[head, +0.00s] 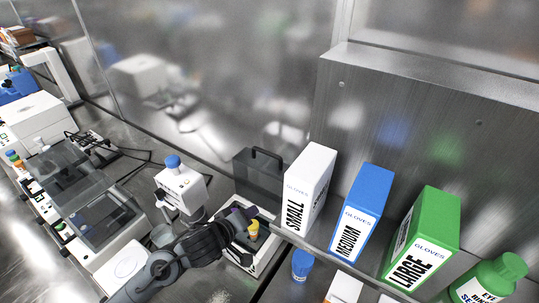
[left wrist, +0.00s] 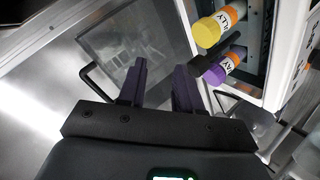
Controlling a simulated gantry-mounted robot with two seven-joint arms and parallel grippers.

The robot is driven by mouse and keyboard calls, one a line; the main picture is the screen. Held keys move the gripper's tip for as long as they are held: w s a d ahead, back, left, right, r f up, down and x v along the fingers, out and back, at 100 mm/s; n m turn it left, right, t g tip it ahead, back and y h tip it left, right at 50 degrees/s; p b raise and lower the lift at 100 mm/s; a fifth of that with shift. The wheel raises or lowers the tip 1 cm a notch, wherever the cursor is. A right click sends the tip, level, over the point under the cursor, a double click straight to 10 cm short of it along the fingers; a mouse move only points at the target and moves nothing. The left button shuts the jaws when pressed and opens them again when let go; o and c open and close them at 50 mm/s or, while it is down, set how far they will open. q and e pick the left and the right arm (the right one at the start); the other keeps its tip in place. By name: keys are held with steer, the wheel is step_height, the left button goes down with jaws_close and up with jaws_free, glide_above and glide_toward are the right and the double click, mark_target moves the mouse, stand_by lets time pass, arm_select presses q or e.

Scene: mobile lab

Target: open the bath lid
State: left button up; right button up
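The bath (head: 243,262) is a white box in the lower middle of the head view. Its dark see-through lid (head: 256,176) stands raised at the back, with a black handle along the top edge. In the left wrist view the lid (left wrist: 150,38) is a grey panel, with part of a black handle (left wrist: 96,88) beside my fingers. My left gripper (head: 238,216) is over the bath opening, fingers apart; the left wrist view shows it open (left wrist: 160,75), with no object visibly clamped. A yellow-capped tube (left wrist: 208,31) and a purple-capped tube (left wrist: 217,71) sit in the bath. My right gripper is out of view.
Glove boxes in white (head: 309,185), blue (head: 364,205) and green (head: 425,230) stand to the right. A blue-topped white device (head: 182,188) is close on the left. Another device with a clear lid (head: 68,180) is farther left. A metal wall rises behind.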

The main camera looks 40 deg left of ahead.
mark_target(267, 154)
arm_select(q)
steer(key=w+a+r+n+t, duration=0.2)
steer(key=w+r+n, duration=0.1)
steer(key=r, duration=0.2)
steer(key=w+a+r+n+t, duration=0.1)
steer(key=w+a+r+n, duration=0.2)
steer(key=r, duration=0.3)
steer(key=shift+n+t, duration=0.3)
steer(key=x, duration=0.7)
steer(key=d+p+x, duration=0.1)
steer(key=x, duration=0.3)
steer(key=shift+a, duration=0.1)
steer(key=shift+c, duration=0.2)
jaws_close()
